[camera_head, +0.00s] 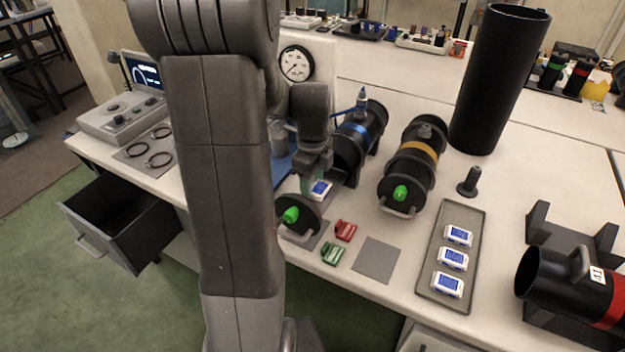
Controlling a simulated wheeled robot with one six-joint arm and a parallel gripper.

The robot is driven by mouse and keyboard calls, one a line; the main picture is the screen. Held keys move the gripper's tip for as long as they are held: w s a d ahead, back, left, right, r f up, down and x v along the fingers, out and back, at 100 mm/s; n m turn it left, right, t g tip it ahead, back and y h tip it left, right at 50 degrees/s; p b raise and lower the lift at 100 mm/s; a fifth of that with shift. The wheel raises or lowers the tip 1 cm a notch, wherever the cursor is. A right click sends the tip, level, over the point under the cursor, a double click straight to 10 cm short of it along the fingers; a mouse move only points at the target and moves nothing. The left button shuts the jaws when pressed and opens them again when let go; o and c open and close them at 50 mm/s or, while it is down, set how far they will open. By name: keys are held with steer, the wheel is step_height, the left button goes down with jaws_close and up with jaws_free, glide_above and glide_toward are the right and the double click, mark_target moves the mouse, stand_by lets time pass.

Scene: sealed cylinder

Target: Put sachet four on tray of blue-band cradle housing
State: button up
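The blue-band cradle housing (345,153) is a black cylinder with a blue band, lying at the back centre. Its end cap (300,222) with a green knob stands out in front of the body, with a gap between them. A white and blue sachet (320,190) is in this gap, under my gripper (317,178), which points down. Whether the fingers grip the sachet, and whether it rests on the tray, I cannot tell. The housing's tray is mostly hidden by my gripper and the sachet. Three like sachets (454,259) lie in a grey tray (431,290); their numbers are unreadable.
A yellow-band cylinder (419,152) with its cap on lies right of the blue one. Red (345,230) and green (332,253) small parts lie near a grey square (377,260). A drawer (120,220) hangs open at left.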

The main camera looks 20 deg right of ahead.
mark_target(312, 185)
steer(key=o, duration=0.4)
step_height(312, 185, up, 12)
steer(key=shift+r+p, duration=0.15)
steer(key=shift+p, duration=0.5)
